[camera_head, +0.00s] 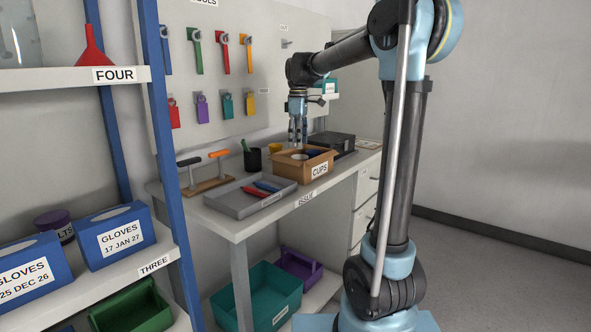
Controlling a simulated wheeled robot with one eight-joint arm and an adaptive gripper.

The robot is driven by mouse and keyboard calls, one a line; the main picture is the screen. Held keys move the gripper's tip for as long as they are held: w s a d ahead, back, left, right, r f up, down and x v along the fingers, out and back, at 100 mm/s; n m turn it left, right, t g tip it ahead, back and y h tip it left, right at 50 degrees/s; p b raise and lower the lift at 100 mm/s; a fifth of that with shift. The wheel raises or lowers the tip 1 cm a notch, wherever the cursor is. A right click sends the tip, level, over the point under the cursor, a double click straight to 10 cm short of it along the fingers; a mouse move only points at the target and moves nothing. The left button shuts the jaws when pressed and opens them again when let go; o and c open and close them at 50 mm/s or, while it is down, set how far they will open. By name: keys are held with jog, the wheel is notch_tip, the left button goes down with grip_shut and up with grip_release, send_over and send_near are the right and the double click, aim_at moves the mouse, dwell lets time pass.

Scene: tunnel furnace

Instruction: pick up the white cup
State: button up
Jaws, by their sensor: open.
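A brown cardboard box (289,171) labelled "CUPS" stands open on the grey workbench (228,222). Small round shapes, one with a pale rim (312,153), show in its opening. They are too small to tell clearly, and I cannot tell for sure which is the white cup. My gripper (298,142) points down just above the box opening, with its fingers open. I see nothing held between them. The box walls hide most of what is inside.
A yellow cup (275,148) and a black holder (252,160) stand behind the box. A black case (333,140) is at its right. A grey tray (232,200) with red and blue items lies left. A tool board hangs behind; a blue-posted shelf (168,150) stands left.

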aim_at(300, 158)
jog(key=shift+s+d+f, duration=0.15)
jog(key=shift+f, duration=1.65)
jog(key=shift+s+d+f, duration=0.1)
jog(key=shift+d+f, duration=0.05)
jog(key=shift+f, duration=1.6)
jog(key=c, duration=0.7)
